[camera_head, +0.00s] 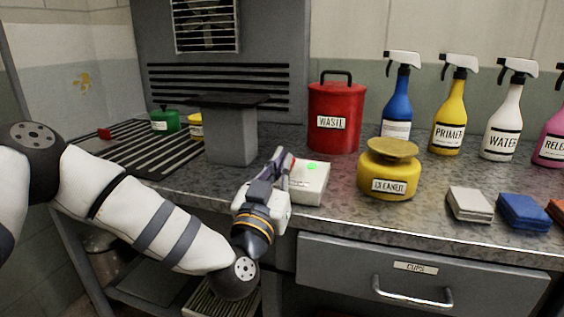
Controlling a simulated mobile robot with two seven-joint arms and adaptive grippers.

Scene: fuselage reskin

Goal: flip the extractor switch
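A small white box (311,187), which looks like the extractor switch, sits at the front edge of the metal bench. A bright green spot shows on its upper part, and its label is too small to read. My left gripper (283,160) is right at the box's left side, fingers pointing up and away from me. It covers the box's left part, where any lever would be hidden. I cannot tell whether the fingers touch the box or how far apart they are. My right gripper is out of view.
A red WASTE can (335,120) and a yellow CLEANER pot (388,172) stand right of the box. Several spray bottles line the back. A grey post with a dark flat top (231,128) stands behind my gripper. A CUPS drawer (420,283) is below.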

